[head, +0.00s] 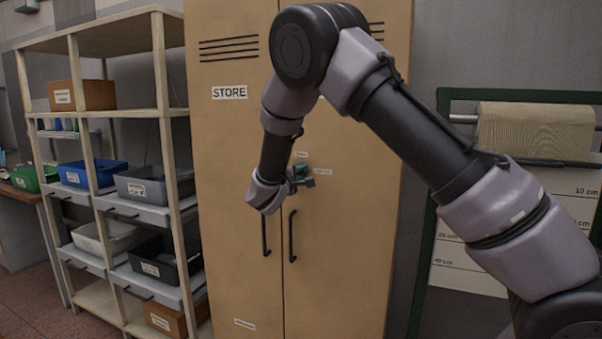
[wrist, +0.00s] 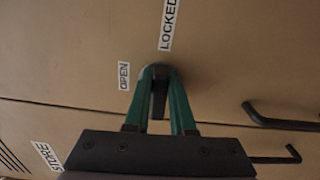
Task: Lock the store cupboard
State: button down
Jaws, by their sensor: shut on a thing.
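The tan store cupboard (head: 345,240) has two doors, and both look shut. In the wrist view its door (wrist: 60,70) fills the frame. My gripper (head: 301,172) is at the lock on the right door, near the seam. In the wrist view the green fingers of my gripper (wrist: 160,78) close around a dark turn knob (wrist: 158,100). The OPEN label (wrist: 124,76) is above the knob on the door, and the LOCKED label (wrist: 167,24) is to its right.
Two black door handles (head: 291,237) hang below the lock. A shelf rack (head: 163,110) with bins stands close on the left. A green-framed stand with a roll (head: 535,130) is on the right.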

jog(key=shift+f+m, duration=0.1)
jog(key=shift+m, duration=0.3)
jog(key=c, duration=0.8)
grip_release()
jog(key=shift+o, duration=0.2)
jog(key=v, duration=1)
jog(key=shift+s, duration=0.4)
jog(key=shift+a, duration=0.15)
